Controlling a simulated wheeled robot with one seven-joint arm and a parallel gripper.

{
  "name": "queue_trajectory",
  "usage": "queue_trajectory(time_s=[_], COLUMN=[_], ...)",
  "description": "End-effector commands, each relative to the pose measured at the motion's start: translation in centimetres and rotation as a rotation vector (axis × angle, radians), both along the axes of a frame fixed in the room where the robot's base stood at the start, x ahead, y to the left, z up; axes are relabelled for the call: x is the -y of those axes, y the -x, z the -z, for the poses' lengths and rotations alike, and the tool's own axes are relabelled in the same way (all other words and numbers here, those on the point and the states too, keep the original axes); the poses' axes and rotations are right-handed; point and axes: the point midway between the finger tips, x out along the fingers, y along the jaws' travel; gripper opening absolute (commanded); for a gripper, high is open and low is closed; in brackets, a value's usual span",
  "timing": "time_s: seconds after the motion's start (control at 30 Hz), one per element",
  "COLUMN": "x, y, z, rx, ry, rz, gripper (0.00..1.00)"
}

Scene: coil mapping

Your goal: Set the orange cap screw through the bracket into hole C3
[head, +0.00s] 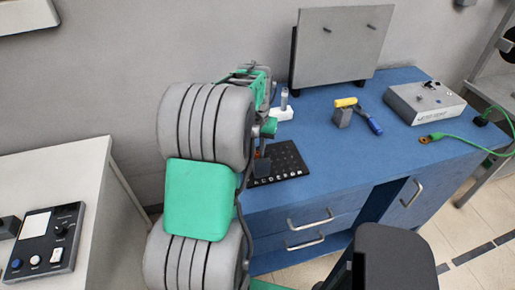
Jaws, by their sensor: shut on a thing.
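The black plate (290,162) with rows of small holes and pale marks lies on the blue bench top, just right of my arm. My gripper (259,152) is over the plate's left side, mostly hidden behind my grey and green arm. A small orange spot (257,155) shows at its tip and looks like the orange cap screw, held in the shut jaws. A small dark grey block (262,167), perhaps the bracket, shows just below, at the plate's left edge. I cannot tell whether the screw touches it. Hole C3 cannot be made out.
A white holder (282,113) with an upright grey cylinder stands behind the plate. A yellow-topped grey block (343,115) and a blue-handled tool (370,121) lie to the right.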

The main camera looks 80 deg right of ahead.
Motion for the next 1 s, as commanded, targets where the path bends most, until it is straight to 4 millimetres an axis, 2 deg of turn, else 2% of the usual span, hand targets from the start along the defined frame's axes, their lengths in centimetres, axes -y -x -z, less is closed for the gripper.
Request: queue_trajectory(time_s=[1.0], x=[0.0], y=[0.0], z=[1.4], rx=[0.000], ry=[-0.001], rz=[0.000], gripper=[0.00])
